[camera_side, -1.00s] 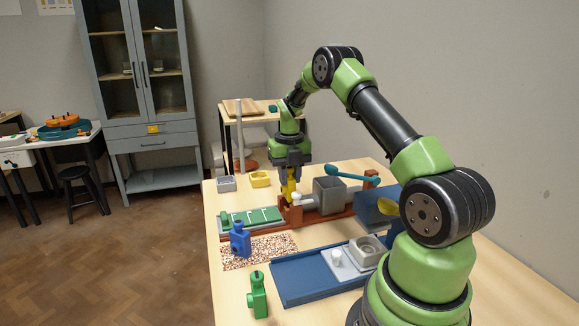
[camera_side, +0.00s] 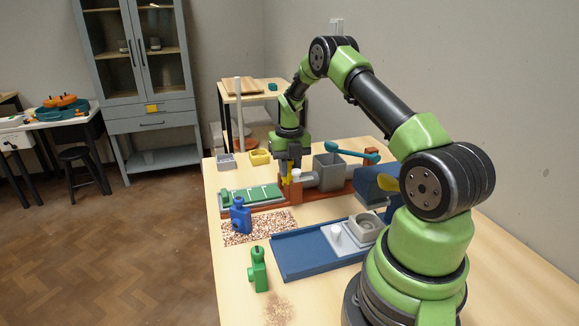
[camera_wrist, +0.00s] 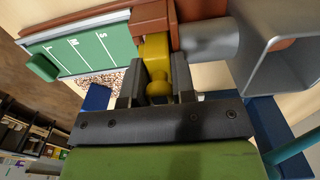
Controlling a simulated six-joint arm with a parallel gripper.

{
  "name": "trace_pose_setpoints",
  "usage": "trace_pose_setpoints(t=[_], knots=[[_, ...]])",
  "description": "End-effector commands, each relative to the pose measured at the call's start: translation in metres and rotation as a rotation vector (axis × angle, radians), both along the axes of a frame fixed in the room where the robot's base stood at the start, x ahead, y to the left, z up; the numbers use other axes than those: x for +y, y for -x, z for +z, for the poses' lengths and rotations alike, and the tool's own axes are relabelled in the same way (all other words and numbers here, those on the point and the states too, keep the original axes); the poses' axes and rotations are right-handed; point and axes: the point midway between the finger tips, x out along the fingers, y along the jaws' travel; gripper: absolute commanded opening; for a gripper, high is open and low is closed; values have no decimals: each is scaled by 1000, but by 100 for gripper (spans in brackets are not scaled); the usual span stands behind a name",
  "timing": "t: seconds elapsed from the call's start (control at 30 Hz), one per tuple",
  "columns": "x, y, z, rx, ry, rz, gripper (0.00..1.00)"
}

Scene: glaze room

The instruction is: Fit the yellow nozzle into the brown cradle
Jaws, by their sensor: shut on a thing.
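The yellow nozzle (camera_wrist: 155,50) is between the two fingers of my gripper (camera_wrist: 157,80), which is shut on it. In the side view only small yellow parts of the nozzle (camera_side: 296,173) show below my gripper (camera_side: 290,168). The brown cradle (camera_side: 288,190) stands on the long brown base, directly under the nozzle. In the wrist view the brown cradle (camera_wrist: 148,15) lies at the nozzle's far end, and the nozzle's front reaches it. The nozzle looks low, at or in the cradle; how deep it sits is hidden.
A green marked slide (camera_side: 252,194) lies left of the cradle. A blue bottle (camera_side: 240,215), a green bottle (camera_side: 258,268) and a blue tray (camera_side: 305,254) are nearer the front.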

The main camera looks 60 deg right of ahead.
Motion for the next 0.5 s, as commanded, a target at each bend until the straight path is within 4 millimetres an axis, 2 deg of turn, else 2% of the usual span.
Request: trace_pose_setpoints(t=[0.03,0.13,0.17,0.5], knots=[[1,0,-7,2,1,8,27],[0,1,-7,3,0,8,50],[0,1,-7,3,0,8,54],[-2,3,-8,8,3,10,51]])
